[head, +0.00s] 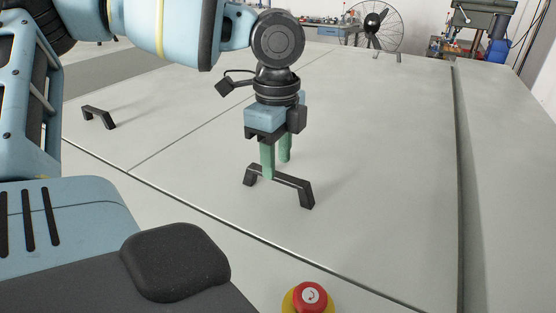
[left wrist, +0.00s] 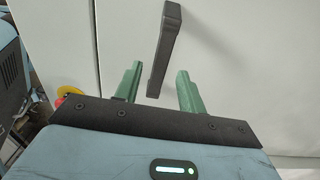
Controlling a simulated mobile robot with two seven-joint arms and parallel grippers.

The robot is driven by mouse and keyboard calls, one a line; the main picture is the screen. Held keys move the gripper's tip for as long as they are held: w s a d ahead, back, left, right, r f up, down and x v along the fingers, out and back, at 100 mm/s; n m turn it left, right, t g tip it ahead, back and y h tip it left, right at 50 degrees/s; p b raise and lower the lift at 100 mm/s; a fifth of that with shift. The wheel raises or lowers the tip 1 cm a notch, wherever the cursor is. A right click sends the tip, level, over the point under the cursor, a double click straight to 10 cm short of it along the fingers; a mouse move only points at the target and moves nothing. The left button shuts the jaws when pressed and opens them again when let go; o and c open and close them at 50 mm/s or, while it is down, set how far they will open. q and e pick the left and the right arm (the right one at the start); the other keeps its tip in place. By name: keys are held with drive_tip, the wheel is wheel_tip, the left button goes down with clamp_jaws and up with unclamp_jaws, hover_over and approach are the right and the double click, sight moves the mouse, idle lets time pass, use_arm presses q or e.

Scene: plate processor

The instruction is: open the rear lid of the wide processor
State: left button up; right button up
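The wide processor shows as a broad, flat grey top with two lid panels parted by a thin seam. Both panels look shut. The nearer right lid panel (head: 390,150) bears a dark bracket-shaped handle (head: 294,184). The left lid panel bears a similar handle (head: 98,115). My left gripper (head: 276,169) points down at the right panel's handle. Its green fingers are apart. In the left wrist view the handle (left wrist: 167,45) lies between the open fingertips (left wrist: 159,73), with gaps seen on both sides. Whether the fingers touch it is unclear. My right gripper is out of view.
A red emergency stop button on a yellow base (head: 309,298) sits at the front edge. A dark groove (head: 458,160) runs along the right side. A fan (head: 375,25) and a drill press (head: 482,18) stand far behind. The panel around the handle is clear.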

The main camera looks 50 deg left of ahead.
use_arm(q)
drive_tip(key=shift+f, duration=1)
clamp_jaws()
